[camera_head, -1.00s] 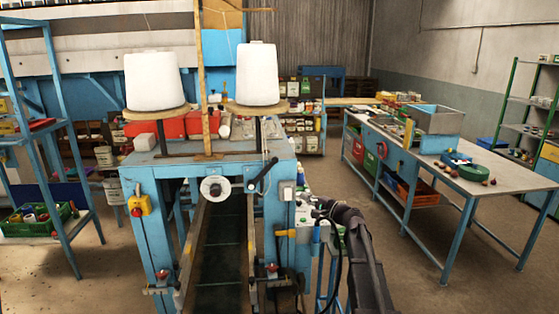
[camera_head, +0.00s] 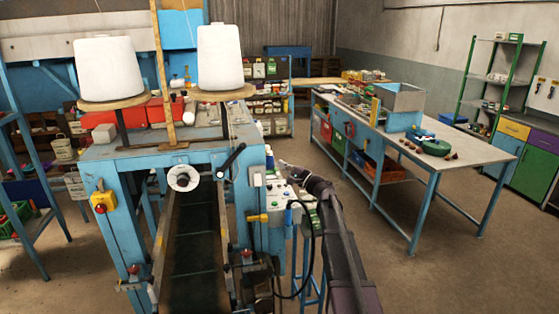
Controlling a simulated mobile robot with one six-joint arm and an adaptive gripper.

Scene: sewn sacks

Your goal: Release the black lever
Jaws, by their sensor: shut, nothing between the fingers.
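The black lever (camera_head: 231,160) is on the front of the blue sewing machine frame (camera_head: 160,160), right of a round white dial (camera_head: 183,178). It slants up to the right and ends in a dark knob. My gripper (camera_head: 287,166) is at the far end of my dark arm, to the right of the lever and apart from it in the picture. It is shut and empty. Its fingers are small and hard to make out against the control box behind.
Two white thread cones (camera_head: 220,58) stand on top of the machine. A control box with buttons (camera_head: 286,208) sits at its right side. A conveyor channel (camera_head: 194,240) runs toward me. A long workbench (camera_head: 460,155) stands at right, with open floor before it.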

